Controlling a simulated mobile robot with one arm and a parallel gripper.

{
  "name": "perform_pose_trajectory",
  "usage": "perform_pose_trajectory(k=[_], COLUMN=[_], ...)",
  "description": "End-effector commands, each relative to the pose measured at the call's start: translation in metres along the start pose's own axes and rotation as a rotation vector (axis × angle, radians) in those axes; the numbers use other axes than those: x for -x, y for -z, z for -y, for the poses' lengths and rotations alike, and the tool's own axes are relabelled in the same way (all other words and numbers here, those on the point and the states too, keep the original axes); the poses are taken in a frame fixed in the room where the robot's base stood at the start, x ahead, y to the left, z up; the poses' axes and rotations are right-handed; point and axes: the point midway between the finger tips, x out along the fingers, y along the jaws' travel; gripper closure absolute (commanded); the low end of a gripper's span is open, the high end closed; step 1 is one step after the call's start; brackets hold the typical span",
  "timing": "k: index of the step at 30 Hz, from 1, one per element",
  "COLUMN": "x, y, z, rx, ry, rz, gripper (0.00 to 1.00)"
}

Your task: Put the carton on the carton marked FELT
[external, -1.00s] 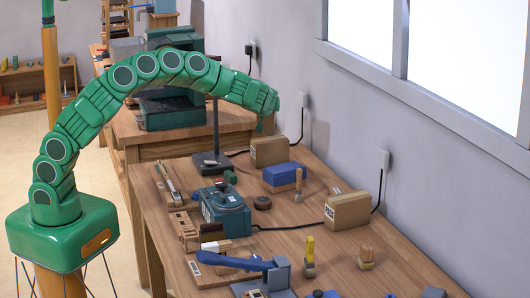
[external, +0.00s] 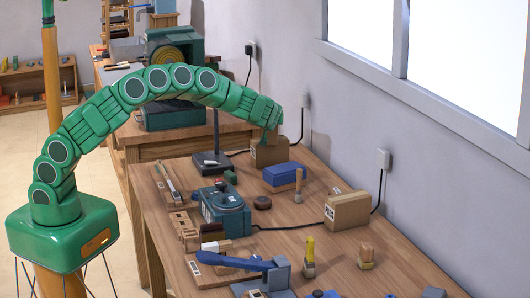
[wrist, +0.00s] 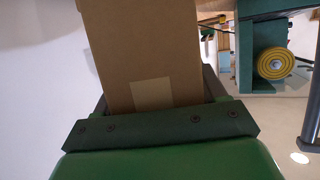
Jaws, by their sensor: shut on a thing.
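A tan carton (external: 266,154) is at the far end of the bench by the wall, with a small label on its side. My gripper (external: 272,138) is at its top, shut on it. In the wrist view the carton (wrist: 150,55) fills the middle, held at the jaws (wrist: 158,108), with a pale patch near them. It looks to be at bench height still; contact underneath is hard to tell. A second tan carton (external: 348,211) stands nearer, to the right, with a dark-lettered label too small to read surely. Its top is bare.
Wall sockets (external: 383,160) are behind.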

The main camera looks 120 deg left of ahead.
Motion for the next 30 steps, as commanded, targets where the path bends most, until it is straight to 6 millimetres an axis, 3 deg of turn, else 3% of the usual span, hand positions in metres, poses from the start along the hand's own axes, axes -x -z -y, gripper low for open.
perform_pose_trajectory(k=[6, 7, 11, 22, 30], x=[-0.001, -0.001, -0.001, 0.001, 0.022], y=[-0.001, -0.001, -0.001, 0.001, 0.002], z=[0.000, 0.000, 0.000, 0.000, 0.000], rx=[0.000, 0.001, 0.001, 0.001, 0.004], ry=[0.001, 0.001, 0.001, 0.001, 0.000], rz=[-0.001, -0.001, -0.001, 0.000, 0.001], gripper=[0.69, 0.25, 0.05, 0.04, 0.04])
